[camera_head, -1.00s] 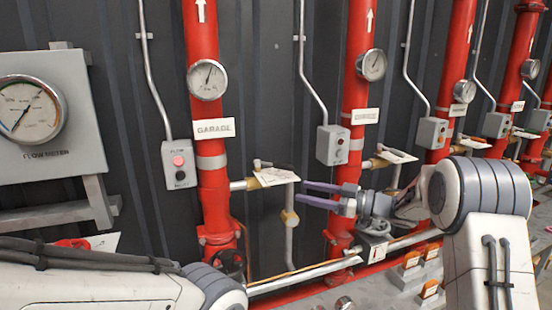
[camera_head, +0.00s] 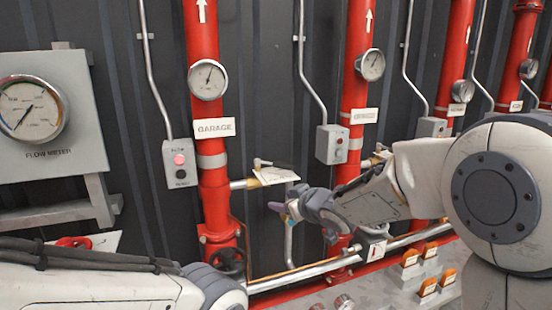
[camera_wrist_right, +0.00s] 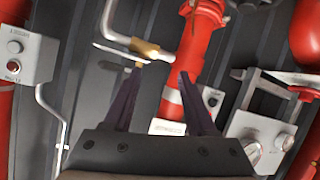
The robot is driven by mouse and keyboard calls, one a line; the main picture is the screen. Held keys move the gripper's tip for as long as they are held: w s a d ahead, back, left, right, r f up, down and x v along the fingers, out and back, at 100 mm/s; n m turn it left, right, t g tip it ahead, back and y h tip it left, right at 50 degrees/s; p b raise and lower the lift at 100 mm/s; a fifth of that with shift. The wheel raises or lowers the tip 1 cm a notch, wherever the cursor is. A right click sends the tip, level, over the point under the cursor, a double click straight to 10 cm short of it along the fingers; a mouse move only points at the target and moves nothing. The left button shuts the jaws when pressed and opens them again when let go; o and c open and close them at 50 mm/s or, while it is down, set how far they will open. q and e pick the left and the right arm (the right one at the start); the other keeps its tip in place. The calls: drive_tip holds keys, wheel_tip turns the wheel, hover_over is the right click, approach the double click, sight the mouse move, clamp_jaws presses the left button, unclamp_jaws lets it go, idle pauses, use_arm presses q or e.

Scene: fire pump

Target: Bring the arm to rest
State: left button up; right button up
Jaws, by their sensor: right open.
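My right arm reaches in from the right in the head view. Its gripper (camera_head: 284,209) points left, in front of the dark wall between two red pipes, beside the small valve with a paper tag (camera_head: 277,174). In the right wrist view the two dark fingers of this gripper (camera_wrist_right: 157,74) stand apart with nothing between them. The red pipe behind them (camera_wrist_right: 190,45) is farther off. My left arm lies along the bottom left of the head view, and its gripper is out of the frame.
The garage pipe (camera_head: 203,130) carries a gauge (camera_head: 207,80). A control box (camera_head: 180,164) and a flow meter panel (camera_head: 85,140) are on the left. A second red pipe (camera_head: 356,105) stands behind my right arm. Orange-topped blocks (camera_head: 410,258) sit low right.

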drive_tip(key=s+d+f+g+h, duration=0.1)
drive_tip(key=s+f+g, duration=0.3)
drive_tip(key=s, duration=0.8)
drive_tip(key=s+f+g+h, duration=0.2)
drive_tip(key=s+f+g, duration=0.2)
drive_tip(key=s, duration=0.9)
drive_tip(key=s+d+f+g+h, duration=0.1)
drive_tip(key=s+f+g+h, duration=0.1)
drive_tip(key=s, duration=1.1)
drive_tip(key=shift+d+f+m+g, duration=0.35)
drive_tip(key=shift+f+m+g, duration=0.05)
drive_tip(key=shift+f+g, duration=0.5)
